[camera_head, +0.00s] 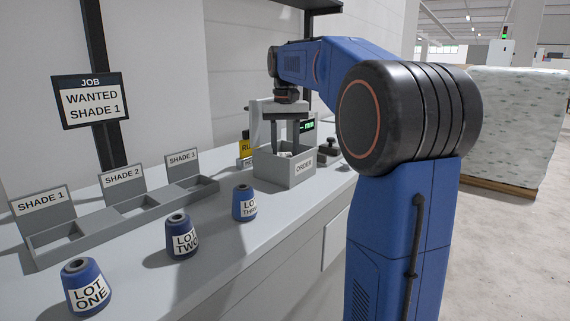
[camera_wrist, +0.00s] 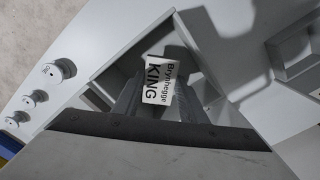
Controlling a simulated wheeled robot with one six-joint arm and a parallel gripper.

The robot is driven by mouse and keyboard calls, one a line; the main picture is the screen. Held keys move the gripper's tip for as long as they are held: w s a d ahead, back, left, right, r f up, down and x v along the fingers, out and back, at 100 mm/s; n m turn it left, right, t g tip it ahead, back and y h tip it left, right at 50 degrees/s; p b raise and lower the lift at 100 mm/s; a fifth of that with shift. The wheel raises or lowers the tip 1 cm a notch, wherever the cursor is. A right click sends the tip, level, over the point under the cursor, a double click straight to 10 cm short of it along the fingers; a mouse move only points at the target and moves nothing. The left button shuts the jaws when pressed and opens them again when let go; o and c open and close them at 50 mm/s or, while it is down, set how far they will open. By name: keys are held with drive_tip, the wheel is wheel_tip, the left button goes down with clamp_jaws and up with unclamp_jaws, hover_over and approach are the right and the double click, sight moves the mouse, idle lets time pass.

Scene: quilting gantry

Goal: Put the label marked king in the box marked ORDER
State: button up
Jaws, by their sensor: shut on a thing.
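The white label marked KING (camera_wrist: 160,80), which also reads Brynhegge, is held between the two fingers of my gripper (camera_wrist: 163,92) in the wrist view. The box marked ORDER (camera_head: 292,178) is an open grey box on the counter. In the head view my gripper (camera_head: 285,145) points down with its fingertips at the box opening. A small white piece shows between them, too small to read there. In the wrist view, grey box walls surround the label. I cannot tell whether the label touches the box floor.
A grey tray (camera_head: 136,213) with shade signs runs along the counter. Blue cones marked LOT ONE (camera_head: 86,288), LOT TWO (camera_head: 181,238) and a third (camera_head: 244,204) stand in front. A yellow sign (camera_head: 245,148) and a dark-handled item (camera_head: 332,148) are near the box.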

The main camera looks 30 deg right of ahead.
drive_tip(key=shift+f, duration=2)
drive_tip(key=shift+f, duration=0.1)
drive_tip(key=o, duration=1)
wheel_tip(320, 180, up, 12)
drive_tip(key=shift+r, duration=0.1)
